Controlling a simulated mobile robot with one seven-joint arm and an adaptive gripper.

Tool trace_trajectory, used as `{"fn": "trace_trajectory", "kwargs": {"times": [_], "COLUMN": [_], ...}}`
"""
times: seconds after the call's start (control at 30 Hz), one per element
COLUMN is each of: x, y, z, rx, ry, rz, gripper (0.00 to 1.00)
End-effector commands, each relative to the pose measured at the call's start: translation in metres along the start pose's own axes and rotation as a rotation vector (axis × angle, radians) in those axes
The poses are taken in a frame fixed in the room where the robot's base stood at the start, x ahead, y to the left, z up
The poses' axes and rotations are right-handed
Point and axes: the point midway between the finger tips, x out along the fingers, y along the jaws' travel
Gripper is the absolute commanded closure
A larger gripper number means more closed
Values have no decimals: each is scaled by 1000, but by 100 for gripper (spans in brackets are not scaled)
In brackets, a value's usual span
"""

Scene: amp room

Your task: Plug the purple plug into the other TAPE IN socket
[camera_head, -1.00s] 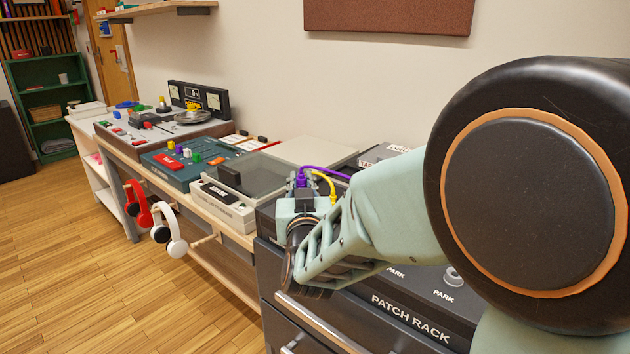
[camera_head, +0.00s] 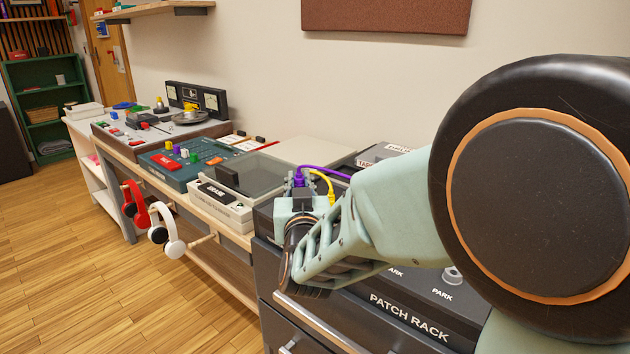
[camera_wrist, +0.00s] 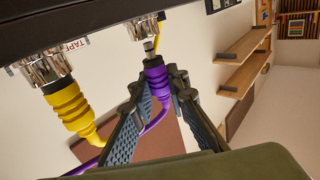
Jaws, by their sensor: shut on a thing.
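The purple plug (camera_wrist: 155,78) is held between the fingers of my gripper (camera_wrist: 162,92), which is shut on it. In the wrist view its metal tip points at a silver socket (camera_wrist: 140,28) on the dark panel. The tip is at or very close to the socket's mouth; I cannot tell whether it touches. In the head view the purple plug (camera_head: 299,180) shows above my gripper (camera_head: 300,190); the sockets are hidden there.
The patch rack (camera_head: 410,318) has PARK sockets (camera_head: 453,276) at the front right. The yellow cable (camera_head: 328,181) and purple cable (camera_head: 325,170) run close beside my gripper. A grey-lidded device (camera_head: 245,178) and a teal mixer (camera_head: 185,162) stand to the left.

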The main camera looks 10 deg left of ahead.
Motion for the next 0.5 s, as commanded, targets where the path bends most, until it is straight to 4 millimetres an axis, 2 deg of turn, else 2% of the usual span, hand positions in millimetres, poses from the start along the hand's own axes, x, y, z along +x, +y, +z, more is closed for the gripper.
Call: {"fn": "trace_trajectory", "kwargs": {"times": [0.5], "x": [0], "y": [0], "z": [11], "rx": [0], "ry": [0], "rz": [0], "gripper": [100]}}
